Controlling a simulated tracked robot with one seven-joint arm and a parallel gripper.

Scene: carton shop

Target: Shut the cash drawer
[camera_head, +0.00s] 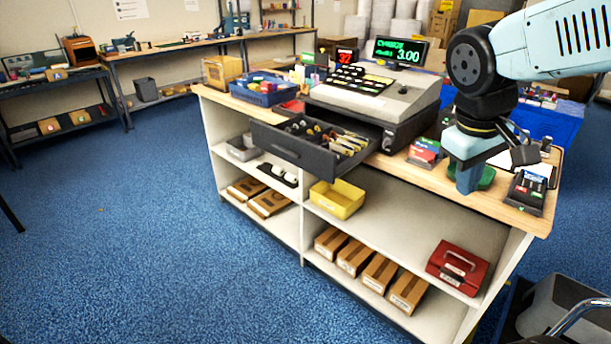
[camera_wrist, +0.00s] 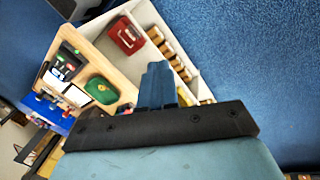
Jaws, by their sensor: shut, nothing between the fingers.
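The cash drawer (camera_head: 283,146) stands pulled out from under the cash register (camera_head: 385,100), its dark front panel over the counter's front edge. Banknotes and coins show in its compartments. My gripper (camera_head: 467,187) is over the counter's right part, to the right of the drawer and apart from it, pointing down with its blue fingers together and empty. In the wrist view my gripper (camera_wrist: 157,75) also shows shut. The drawer cannot be made out in the wrist view.
The counter (camera_head: 515,215) bears a blue basket (camera_head: 262,92) at left, and a card terminal (camera_head: 527,192) and a green item (camera_head: 485,177) near my gripper. Shelves below hold a yellow bin (camera_head: 337,198), cartons and a red cash box (camera_head: 458,267). Blue floor in front is clear.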

